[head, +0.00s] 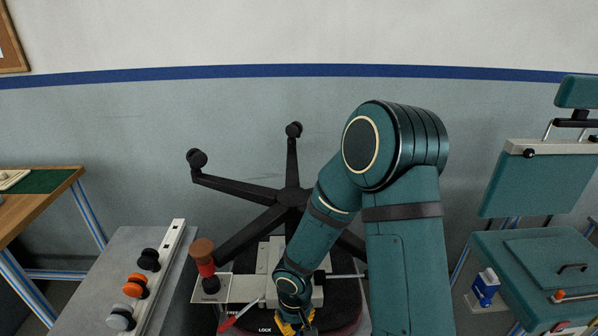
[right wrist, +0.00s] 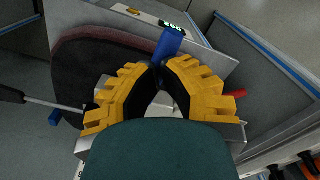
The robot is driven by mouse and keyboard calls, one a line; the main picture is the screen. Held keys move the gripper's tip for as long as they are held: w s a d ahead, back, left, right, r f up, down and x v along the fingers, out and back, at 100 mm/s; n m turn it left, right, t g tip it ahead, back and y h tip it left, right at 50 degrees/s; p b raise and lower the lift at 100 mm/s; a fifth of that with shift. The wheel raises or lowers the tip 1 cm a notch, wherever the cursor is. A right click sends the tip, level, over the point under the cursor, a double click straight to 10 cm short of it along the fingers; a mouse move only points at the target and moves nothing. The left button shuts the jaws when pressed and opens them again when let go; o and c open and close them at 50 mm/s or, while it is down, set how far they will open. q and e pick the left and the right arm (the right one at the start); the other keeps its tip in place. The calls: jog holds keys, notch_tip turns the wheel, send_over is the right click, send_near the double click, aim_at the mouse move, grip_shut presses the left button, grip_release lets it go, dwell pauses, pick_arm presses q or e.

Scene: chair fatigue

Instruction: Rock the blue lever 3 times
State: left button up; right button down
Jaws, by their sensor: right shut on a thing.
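The blue lever (right wrist: 168,44) shows in the right wrist view as a short blue handle at the fingertips. My right gripper (right wrist: 160,68) has its yellow fingers closed together on it, with the handle sticking out beyond the tips. In the head view, my right gripper (head: 292,326) reaches down at the bottom edge, over the underside of an upturned chair. My arm and fingers hide the lever there. My left gripper is in neither view.
The upturned chair's black star base (head: 291,196) stands behind my right forearm. A red-tipped lever (head: 229,324) is left of the gripper. A grey bench (head: 105,275) with several knobs is at left.

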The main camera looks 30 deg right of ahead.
jog(key=shift+r+p, duration=0.75)
jog(key=shift+r, duration=0.3)
jog(key=shift+f, duration=0.1)
dwell(0.5)
jog(key=shift+f+b, duration=0.4)
jog(key=shift+b, duration=0.1)
jog(key=shift+f+b, duration=0.95)
jog(key=shift+b, duration=0.05)
jog(key=shift+f+b, duration=0.9)
jog(key=shift+f, duration=0.7)
jog(key=shift+s+r+p, duration=0.1)
jog(key=shift+r+p, duration=1.25)
jog(key=shift+r, duration=0.45)
jog(key=shift+r+p, duration=0.95)
jog(key=shift+r, duration=0.4)
